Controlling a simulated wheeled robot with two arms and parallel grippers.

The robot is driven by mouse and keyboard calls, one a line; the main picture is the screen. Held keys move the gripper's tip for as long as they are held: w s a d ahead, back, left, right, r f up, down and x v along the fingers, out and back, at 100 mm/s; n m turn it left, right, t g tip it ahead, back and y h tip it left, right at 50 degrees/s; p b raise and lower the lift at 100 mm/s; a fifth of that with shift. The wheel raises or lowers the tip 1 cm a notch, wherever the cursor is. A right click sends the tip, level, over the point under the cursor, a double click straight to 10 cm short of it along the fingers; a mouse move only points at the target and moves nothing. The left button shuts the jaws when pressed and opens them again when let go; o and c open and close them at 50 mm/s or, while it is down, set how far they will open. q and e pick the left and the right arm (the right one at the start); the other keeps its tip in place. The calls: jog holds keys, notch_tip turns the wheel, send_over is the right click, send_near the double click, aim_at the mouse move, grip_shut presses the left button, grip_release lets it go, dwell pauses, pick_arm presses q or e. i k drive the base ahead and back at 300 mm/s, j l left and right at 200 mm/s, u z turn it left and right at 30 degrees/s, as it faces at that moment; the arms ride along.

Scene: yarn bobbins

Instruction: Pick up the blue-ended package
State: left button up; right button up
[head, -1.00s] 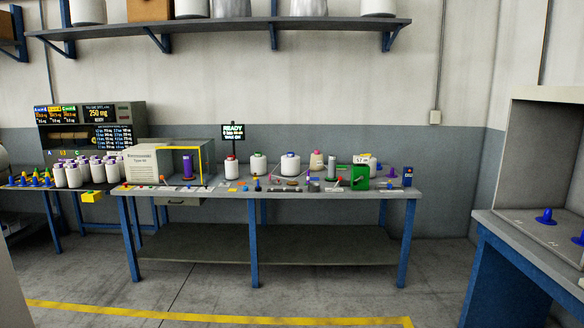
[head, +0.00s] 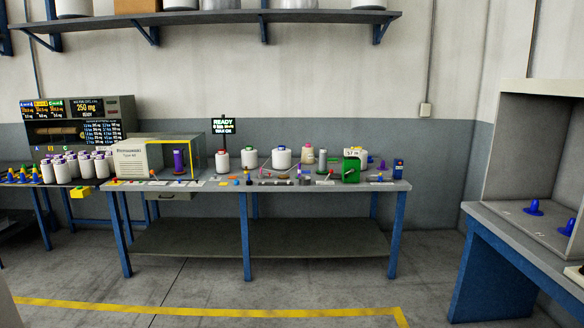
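Several white yarn packages stand upright in a row on the middle table (head: 215,186). One white package (head: 281,160) has a dark end that looks blue. A package with a green end (head: 250,160) stands to its left, and one with a red end (head: 222,162) stands further left. Another pale package (head: 307,155) stands to its right. The ends are small, so their colours are hard to be sure of. Neither of my grippers is in view.
Small parts and a green device (head: 351,169) crowd the tabletop. A side table with white cones (head: 62,171) is at left. A blue-legged bench (head: 497,270) with a grey booth is at right. The floor before the middle table is open, with a yellow line (head: 200,311).

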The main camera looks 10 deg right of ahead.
aim_at(282, 159)
jog(key=i, duration=4.05)
